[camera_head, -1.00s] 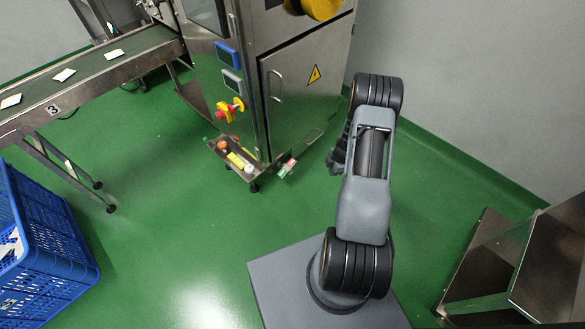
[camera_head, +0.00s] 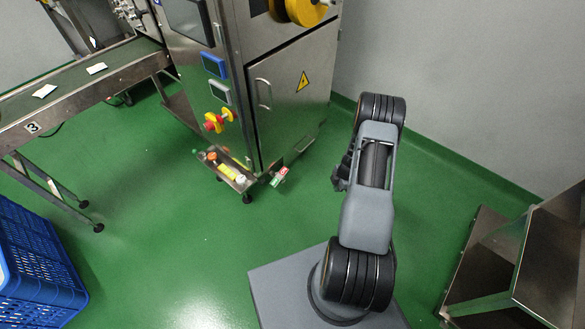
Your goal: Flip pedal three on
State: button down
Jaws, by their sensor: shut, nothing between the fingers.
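A small pedal with a red part and a green part (camera_head: 279,177) sits low at the foot of a steel packing machine (camera_head: 290,95), just right of a small steel tray. A plate reading "3" (camera_head: 33,128) is on the side of the conveyor that leads to this machine. My gripper (camera_head: 339,181) shows as a dark shape at the left side of my folded arm, partly hidden by the arm. It is shut and empty, and it appears apart from the pedal, to its right in the picture.
The steel tray (camera_head: 222,165) holds small bottles. A red and yellow knob (camera_head: 216,121) is on the machine. A conveyor (camera_head: 75,85) carries white teabags. A blue crate (camera_head: 35,270) stands at left, a steel stand (camera_head: 500,262) at right. Green floor between is clear.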

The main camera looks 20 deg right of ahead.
aim_at(282, 174)
jog(key=z, duration=1.2)
jog(key=i, duration=0.9)
jog(key=u, duration=2.4)
